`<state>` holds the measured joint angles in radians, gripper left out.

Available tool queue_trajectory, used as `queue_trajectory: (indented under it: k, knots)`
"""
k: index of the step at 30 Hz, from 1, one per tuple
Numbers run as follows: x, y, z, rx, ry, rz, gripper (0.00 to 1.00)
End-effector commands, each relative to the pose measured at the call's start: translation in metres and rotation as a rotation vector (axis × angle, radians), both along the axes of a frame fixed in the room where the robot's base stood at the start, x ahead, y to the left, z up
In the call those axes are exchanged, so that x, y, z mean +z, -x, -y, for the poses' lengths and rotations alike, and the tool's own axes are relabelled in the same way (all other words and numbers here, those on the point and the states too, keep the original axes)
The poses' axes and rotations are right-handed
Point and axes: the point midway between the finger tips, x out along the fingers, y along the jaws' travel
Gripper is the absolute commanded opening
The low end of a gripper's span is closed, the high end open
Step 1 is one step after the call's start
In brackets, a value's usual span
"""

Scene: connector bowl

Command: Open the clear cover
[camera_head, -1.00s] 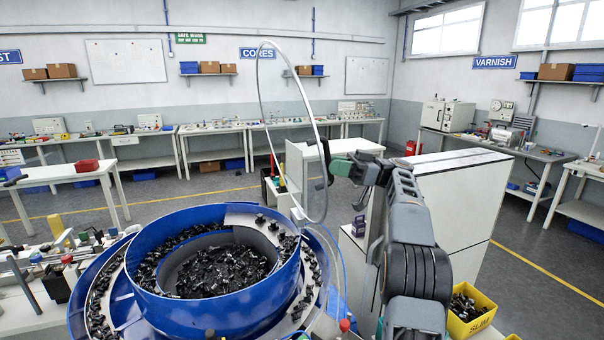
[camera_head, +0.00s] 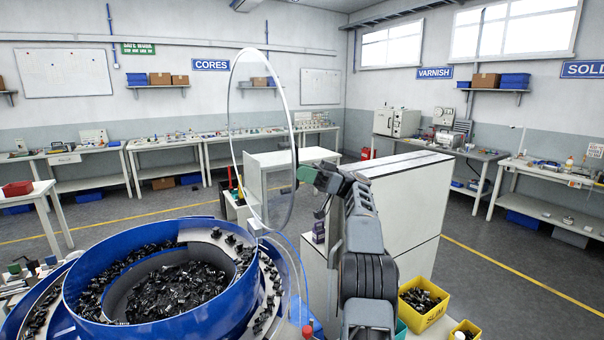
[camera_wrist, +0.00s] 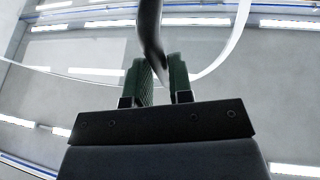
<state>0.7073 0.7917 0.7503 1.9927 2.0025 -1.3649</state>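The clear cover (camera_head: 238,120) is a round transparent disc with a pale rim. It stands raised, nearly upright, at the right side of the blue feeder bowl (camera_head: 75,290). The bowl is uncovered and full of small black connectors. My gripper (camera_head: 303,174) is at the cover's right edge, about mid-height. In the wrist view my gripper's green fingers (camera_wrist: 163,82) are close on both sides of the cover's dark curved handle (camera_wrist: 152,35). The cover's pale rim (camera_wrist: 236,45) curves behind the fingers. The exact finger contact is hard to see in the head view.
A white cabinet (camera_head: 400,190) stands right behind my arm. A yellow bin (camera_head: 424,300) of black parts is at lower right, with another yellow bin (camera_head: 464,330) beside it. Benches (camera_head: 170,155) line the back wall. Open floor (camera_head: 500,260) lies at right.

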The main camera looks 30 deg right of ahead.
Motion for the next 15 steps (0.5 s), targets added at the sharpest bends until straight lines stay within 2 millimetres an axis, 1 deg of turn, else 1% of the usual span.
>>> queue_trajectory:
  k: [1,6,15]
  knots:
    - [-0.0003,-0.0001,-0.0001,0.000,0.000,0.000,0.25]
    - [0.0000,-0.0001,-0.0002,0.000,0.000,0.000,0.41]
    - [-0.0012,0.0001,0.0015,-0.001,0.000,0.001,0.42]
